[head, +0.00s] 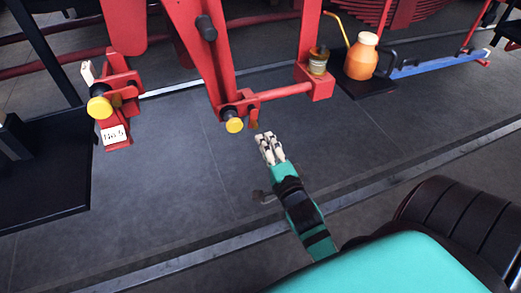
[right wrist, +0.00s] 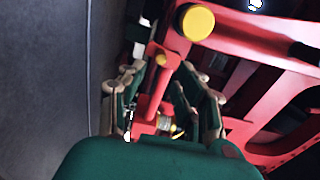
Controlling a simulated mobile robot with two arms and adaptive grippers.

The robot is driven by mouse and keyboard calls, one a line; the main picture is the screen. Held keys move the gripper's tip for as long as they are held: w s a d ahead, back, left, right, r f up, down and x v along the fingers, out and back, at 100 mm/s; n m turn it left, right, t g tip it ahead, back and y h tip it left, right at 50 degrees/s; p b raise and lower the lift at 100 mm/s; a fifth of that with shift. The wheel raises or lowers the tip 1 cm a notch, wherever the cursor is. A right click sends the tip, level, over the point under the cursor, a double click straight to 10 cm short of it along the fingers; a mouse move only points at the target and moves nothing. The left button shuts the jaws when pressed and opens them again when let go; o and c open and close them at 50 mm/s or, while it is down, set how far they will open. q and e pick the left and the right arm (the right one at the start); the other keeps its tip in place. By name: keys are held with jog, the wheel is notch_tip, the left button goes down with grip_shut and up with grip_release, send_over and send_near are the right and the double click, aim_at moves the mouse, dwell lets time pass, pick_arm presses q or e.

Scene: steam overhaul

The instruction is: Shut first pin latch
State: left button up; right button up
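In the head view, a red bracket on the machine carries a yellow-capped pin (head: 234,125). A second yellow-capped pin (head: 100,107) sits on a red bracket at the left, above a white label. My right gripper (head: 265,138) is just below and right of the nearer pin, apart from it in the head view. In the right wrist view its fingers (right wrist: 161,72) are spread, with a red bar (right wrist: 155,92) showing between and beyond them. My left gripper is out of view.
A red rod (head: 285,90) runs right to a block with a brass cup (head: 318,62). An orange oil can (head: 361,57) stands on a dark tray behind it. A dark table (head: 45,185) is at the left. The grey floor between is mostly clear.

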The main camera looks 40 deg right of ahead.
aim_at(256, 128)
jog(key=b+x, duration=0.1)
jog(key=x, duration=0.3)
jog(key=shift+w+d, duration=0.1)
jog(key=shift+w, duration=0.25)
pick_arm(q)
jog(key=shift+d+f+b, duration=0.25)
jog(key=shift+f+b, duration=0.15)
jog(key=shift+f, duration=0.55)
pick_arm(e)
jog(key=shift+x, duration=1.15)
jog(key=shift+r, duration=0.1)
jog(key=shift+c, duration=0.2)
grip_shut()
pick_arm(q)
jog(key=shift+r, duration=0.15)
